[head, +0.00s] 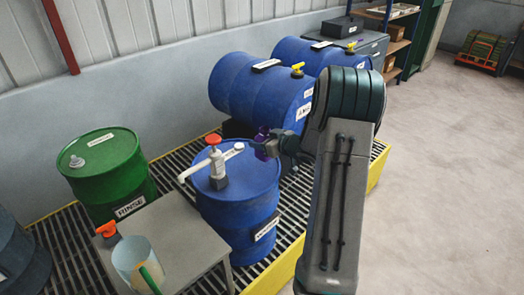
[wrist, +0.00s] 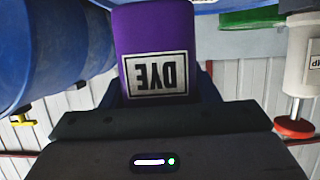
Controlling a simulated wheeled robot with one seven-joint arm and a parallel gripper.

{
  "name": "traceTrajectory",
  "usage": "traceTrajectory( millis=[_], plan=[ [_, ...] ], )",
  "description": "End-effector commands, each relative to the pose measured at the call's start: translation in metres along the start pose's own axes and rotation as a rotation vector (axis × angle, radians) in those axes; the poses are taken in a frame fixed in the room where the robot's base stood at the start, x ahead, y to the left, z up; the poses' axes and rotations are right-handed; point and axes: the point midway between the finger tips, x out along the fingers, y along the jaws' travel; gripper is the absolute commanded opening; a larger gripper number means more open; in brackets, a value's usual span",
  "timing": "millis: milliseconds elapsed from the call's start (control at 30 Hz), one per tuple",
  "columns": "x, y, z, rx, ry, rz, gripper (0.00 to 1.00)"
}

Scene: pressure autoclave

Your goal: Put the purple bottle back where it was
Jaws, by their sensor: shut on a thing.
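The purple bottle (wrist: 152,32) has a white label reading DYE, which shows upside down in the wrist view. My gripper (wrist: 158,92) is shut on it, with dark fingers on both sides. In the head view my gripper (head: 274,146) is at the back right edge of the upright blue drum (head: 238,205). Only a small purple part of the bottle (head: 261,147) shows there; my gripper hides the rest. I cannot tell whether its base touches anything.
Lying blue drums (head: 245,88) are behind. A green drum (head: 105,172) is at left. Open floor is at right.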

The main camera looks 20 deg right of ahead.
Motion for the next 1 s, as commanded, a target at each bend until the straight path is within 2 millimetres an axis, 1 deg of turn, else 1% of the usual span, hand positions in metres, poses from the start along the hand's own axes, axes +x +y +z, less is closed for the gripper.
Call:
traceTrajectory(
  millis=[67, 167, 300, 400, 633, 767, 800, 867, 900, 1000],
  plan=[
    [0.004, -0.001, 0.001, 0.0, 0.001, 0.0, 0.23],
    [0.007, -0.001, 0.009, 0.0, -0.001, -0.001, 0.23],
    [0.014, -0.001, 0.028, 0.003, -0.001, -0.001, 0.23],
    [0.018, 0.0, 0.038, 0.001, 0.0, 0.0, 0.23],
    [0.018, 0.0, 0.038, -0.002, 0.001, 0.001, 0.23],
    [0.019, 0.0, 0.042, -0.001, 0.001, 0.001, 0.23],
    [0.019, 0.0, 0.043, -0.001, 0.0, 0.001, 0.57],
    [0.019, 0.0, 0.042, -0.001, 0.0, 0.001, 0.74],
    [0.019, 0.0, 0.042, -0.001, 0.0, 0.0, 0.76],
    [0.019, 0.0, 0.042, -0.001, 0.0, 0.0, 0.76]
  ],
)
